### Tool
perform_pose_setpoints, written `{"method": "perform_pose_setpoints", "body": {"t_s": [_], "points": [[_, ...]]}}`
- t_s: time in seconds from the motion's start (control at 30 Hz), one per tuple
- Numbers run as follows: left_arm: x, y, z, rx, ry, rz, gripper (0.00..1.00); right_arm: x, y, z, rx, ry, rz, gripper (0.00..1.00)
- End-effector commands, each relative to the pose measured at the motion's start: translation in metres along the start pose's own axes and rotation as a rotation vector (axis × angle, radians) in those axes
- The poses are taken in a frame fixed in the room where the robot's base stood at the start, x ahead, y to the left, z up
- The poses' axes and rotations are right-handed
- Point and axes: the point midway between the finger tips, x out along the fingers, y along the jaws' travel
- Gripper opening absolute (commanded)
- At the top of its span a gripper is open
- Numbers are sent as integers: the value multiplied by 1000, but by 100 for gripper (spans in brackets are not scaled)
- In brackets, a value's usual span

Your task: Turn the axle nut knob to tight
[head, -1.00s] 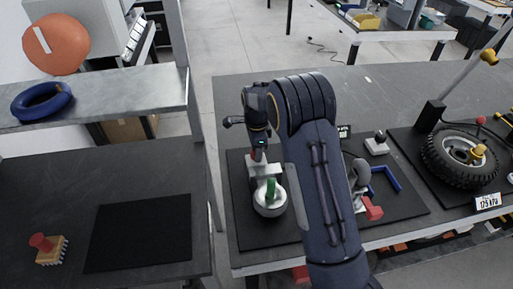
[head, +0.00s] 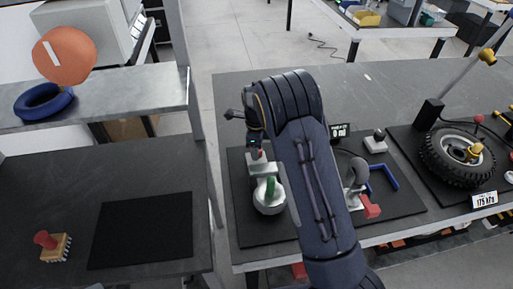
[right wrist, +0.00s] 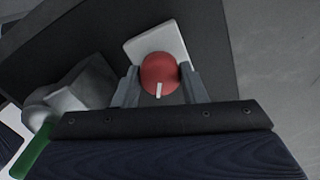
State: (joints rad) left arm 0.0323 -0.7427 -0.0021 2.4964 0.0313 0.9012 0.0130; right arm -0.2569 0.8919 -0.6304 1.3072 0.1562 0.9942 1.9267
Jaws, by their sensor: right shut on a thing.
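The axle nut knob, a round red knob with a white mark (right wrist: 159,75), stands on a pale block (right wrist: 152,43) in the right wrist view. The mark points toward the picture's bottom edge. My right gripper (right wrist: 158,85) is shut on the knob, one finger on each side. In the head view my right gripper (head: 256,153) points down over the back left of the black mat (head: 262,232), and its wrist hides most of the knob. My left gripper is not in view.
A round pale part with a green handle (head: 271,188) stands just in front of the gripper. A small display (head: 340,131), a blue bent bar (head: 384,177) and a red-tipped clamp (head: 371,207) are to the right. A tire (head: 457,157) lies farther right.

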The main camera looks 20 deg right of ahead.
Motion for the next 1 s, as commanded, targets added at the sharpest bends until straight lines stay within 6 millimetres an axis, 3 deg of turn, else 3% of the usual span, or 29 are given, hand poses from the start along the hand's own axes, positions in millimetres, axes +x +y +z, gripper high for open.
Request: {"method": "perform_pose_setpoints", "body": {"t_s": [0.17, 0.2, 0.37, 0.67, 1.0], "points": [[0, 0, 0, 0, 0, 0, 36, 0, 0, 0, 2, -1, 0, 15], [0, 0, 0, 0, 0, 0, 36, 0, 0, 0, 2, -1, 0, 41], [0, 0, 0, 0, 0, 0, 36, 0, 0, 0, 1, -1, 0, 59], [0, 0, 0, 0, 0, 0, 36, -3, 0, 0, 0, -1, -1, 59], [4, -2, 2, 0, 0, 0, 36, -55, -1, 0, 0, -3, -3, 59]]}}
